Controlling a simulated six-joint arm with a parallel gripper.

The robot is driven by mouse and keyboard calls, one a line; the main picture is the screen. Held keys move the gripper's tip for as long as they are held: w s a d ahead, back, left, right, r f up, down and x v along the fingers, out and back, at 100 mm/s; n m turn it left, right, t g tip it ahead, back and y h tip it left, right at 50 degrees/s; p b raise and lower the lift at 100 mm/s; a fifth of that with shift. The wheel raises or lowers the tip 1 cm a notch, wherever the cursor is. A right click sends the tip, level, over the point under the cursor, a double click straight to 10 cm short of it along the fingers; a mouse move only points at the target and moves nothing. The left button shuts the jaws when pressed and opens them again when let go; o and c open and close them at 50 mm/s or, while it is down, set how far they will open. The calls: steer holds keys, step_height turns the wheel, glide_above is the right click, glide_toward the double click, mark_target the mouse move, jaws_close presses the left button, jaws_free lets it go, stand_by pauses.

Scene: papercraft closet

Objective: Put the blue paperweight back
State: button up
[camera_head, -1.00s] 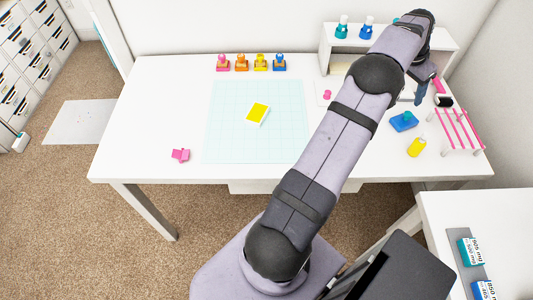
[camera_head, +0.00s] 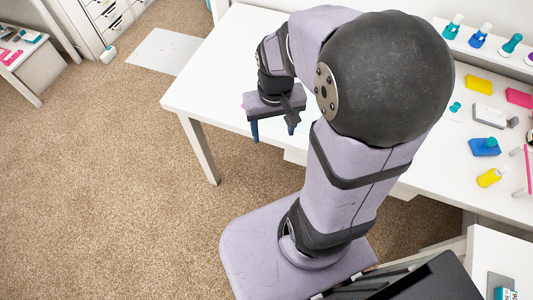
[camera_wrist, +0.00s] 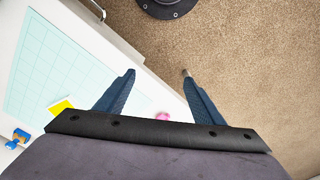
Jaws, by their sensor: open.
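A small blue piece (camera_wrist: 21,134) shows at the left edge of the wrist view, beyond the mat. It looks like the blue paperweight, but it is too small to be sure. In the head view my arm hides that part of the table. My gripper (camera_head: 274,133) is open and empty at the table's front left edge, fingers down; its fingers also show in the wrist view (camera_wrist: 158,72). A pink piece (camera_wrist: 162,116) lies near the table edge, below and between the fingers.
The pale gridded mat (camera_wrist: 48,60) holds a yellow square (camera_wrist: 61,106). A shelf with several stamps (camera_head: 481,45) stands behind. Carpet lies in front of the table.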

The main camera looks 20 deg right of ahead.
steer(key=s+a+f+n, duration=0.1)
steer(key=s+a+n, duration=0.1)
steer(key=s+a, duration=0.2)
steer(key=shift+s+a+f, duration=0.25)
steer(key=shift+s, duration=0.35)
step_height(320, 180, up, 7)
steer(key=p, duration=0.7)
steer(key=shift+r, duration=0.15)
